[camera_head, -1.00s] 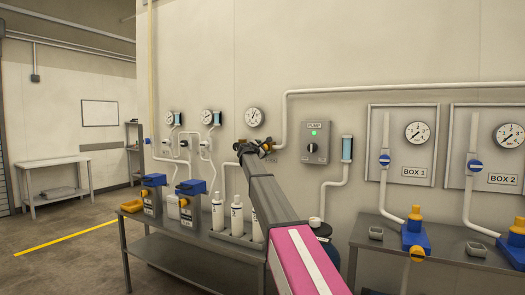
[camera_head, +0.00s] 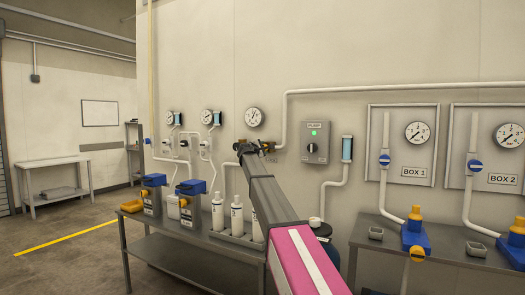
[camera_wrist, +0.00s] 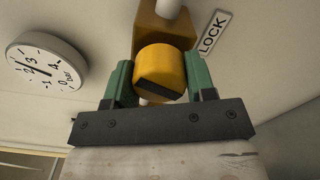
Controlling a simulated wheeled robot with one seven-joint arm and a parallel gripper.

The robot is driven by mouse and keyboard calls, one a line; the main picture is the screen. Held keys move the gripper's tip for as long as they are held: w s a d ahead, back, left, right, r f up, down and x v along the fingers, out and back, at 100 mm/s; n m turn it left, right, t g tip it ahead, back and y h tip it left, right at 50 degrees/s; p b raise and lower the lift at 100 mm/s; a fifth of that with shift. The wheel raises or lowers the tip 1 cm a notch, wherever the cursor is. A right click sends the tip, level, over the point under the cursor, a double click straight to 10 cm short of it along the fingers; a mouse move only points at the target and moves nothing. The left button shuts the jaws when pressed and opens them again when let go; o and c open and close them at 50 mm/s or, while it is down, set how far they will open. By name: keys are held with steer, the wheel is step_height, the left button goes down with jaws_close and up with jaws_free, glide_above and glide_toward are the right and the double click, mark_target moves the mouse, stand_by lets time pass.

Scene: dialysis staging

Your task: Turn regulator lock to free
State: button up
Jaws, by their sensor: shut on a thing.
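The regulator lock knob (camera_wrist: 166,60) is yellow with a dark flat front face. In the wrist view it sits between the two green fingers of my gripper (camera_wrist: 157,84), which is shut on it. Behind it is an orange-brown block (camera_wrist: 150,30) on a white pipe. A tilted LOCK label (camera_wrist: 214,32) is on the wall to its right. In the head view my gripper (camera_head: 258,148) is at the wall pipe, below a round gauge (camera_head: 254,117). My arm hides much of the lock there.
BOX 1 (camera_head: 403,155) and BOX 2 (camera_head: 490,150) panels are farther right. A metal table (camera_head: 170,229) with white bottles and blue-topped units stands below. Floor at left is open.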

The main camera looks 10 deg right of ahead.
steer(key=m, duration=1.3)
steer(key=shift+m, duration=0.4)
stand_by(0.3)
steer(key=o, duration=0.9)
steer(key=shift+s, duration=0.1)
steer(key=v, duration=1)
steer(key=shift+s+a, duration=0.2)
steer(key=shift+s, duration=0.05)
